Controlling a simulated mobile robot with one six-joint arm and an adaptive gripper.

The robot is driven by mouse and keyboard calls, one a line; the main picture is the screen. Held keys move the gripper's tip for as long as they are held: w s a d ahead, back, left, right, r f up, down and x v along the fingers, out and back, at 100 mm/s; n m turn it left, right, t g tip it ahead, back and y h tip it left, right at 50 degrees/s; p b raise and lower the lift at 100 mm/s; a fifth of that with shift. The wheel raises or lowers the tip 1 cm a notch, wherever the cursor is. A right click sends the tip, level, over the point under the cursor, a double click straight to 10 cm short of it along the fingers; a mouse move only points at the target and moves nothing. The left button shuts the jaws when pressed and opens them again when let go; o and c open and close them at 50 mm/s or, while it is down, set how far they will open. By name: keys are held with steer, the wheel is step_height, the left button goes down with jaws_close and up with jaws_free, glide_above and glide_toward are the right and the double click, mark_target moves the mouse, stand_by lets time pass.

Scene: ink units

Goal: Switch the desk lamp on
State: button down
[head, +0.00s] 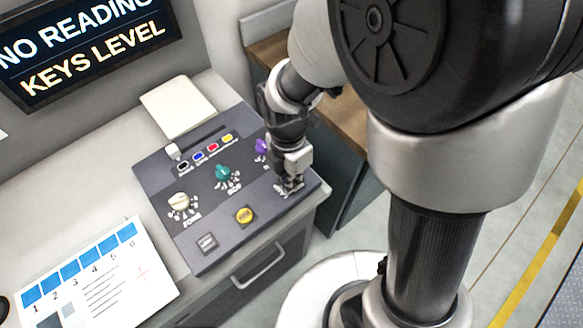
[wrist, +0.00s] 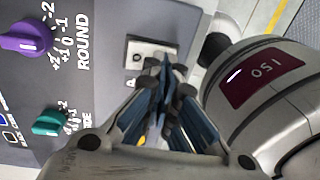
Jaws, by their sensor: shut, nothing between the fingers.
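No desk lamp can be made out in either view. A dark grey control panel (head: 215,262) lies on the desk in the head view. In the wrist view, a light metal plate (wrist: 133,68) with a small switch or knob (wrist: 138,57) sits on this panel. My gripper (head: 290,187) is shut and empty, pointing down over the right end of the panel. In the wrist view, its fingertips (wrist: 166,68) are close together beside the plate and cover part of it. I cannot tell whether they touch it.
The panel carries a purple knob (wrist: 27,38), a teal knob (head: 222,173), a cream knob (head: 180,200), a yellow button (head: 244,215) and several coloured keys. A screen (head: 85,45) reads "NO READING KEYS LEVEL". A printed card (head: 100,285) and a pale square (head: 178,106) lie near the panel.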

steer(key=shift+a+r, duration=0.1)
steer(key=shift+r, duration=0.15)
steer(key=shift+w+a+p, duration=0.3)
steer(key=shift+w+p, duration=0.05)
steer(key=shift+w, duration=0.15)
steer(key=shift+r, duration=0.1)
steer(key=shift+r, duration=0.1)
steer(key=shift+r+p, duration=0.3)
steer(key=shift+p, duration=0.1)
step_height(320, 180, up, 13)
steer(key=s+p, duration=0.1)
steer(key=p, duration=0.5)
steer(key=shift+s+d, duration=0.25)
steer(key=shift+d, duration=0.2)
